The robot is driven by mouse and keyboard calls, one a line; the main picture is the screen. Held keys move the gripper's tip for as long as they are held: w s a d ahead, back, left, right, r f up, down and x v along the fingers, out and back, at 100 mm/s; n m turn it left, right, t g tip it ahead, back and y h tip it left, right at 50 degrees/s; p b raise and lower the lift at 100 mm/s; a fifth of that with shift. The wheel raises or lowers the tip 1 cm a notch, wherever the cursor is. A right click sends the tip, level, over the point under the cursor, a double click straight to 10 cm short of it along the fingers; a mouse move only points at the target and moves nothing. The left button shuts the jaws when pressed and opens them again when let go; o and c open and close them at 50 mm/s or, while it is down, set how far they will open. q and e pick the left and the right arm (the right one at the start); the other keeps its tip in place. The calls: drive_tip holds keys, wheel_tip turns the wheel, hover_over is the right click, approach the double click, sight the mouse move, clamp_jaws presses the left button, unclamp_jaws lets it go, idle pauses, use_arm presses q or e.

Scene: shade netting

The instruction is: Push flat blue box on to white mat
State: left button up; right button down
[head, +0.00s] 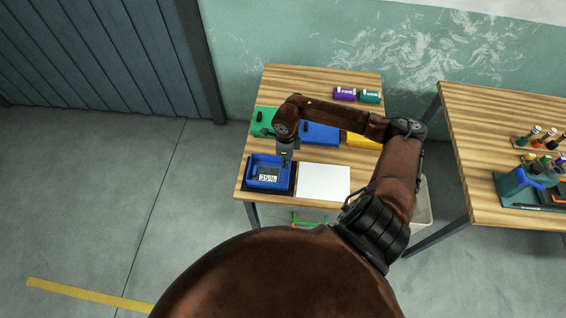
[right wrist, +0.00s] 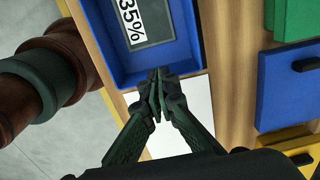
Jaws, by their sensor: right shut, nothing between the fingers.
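The flat blue box (head: 255,161) is a shallow open tray with a grey panel and a "35%" label inside. It lies on a dark mat (head: 246,188) at the table's front left. The white mat (head: 323,182) lies flat and bare just right of it. My right gripper (head: 286,163) is shut and empty, pointing down at the box's right side. In the right wrist view the fingertips (right wrist: 157,84) overlap the rim of the blue box (right wrist: 185,50), with the white mat (right wrist: 195,105) beside them. Contact with the rim cannot be told. My left gripper is not in view.
Behind stand a green box (head: 263,120), a second blue box (head: 320,134) and a yellow box (head: 362,141). Purple (head: 344,94) and teal (head: 370,96) cylinders lie at the back. A second table (head: 500,115) with tools stands right. My right arm spans the first table's right side.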

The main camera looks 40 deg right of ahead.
sight(285, 176)
wheel_tip(285, 176, down, 8)
drive_tip(key=shift+r+p, duration=0.25)
drive_tip(key=shift+p, duration=0.3)
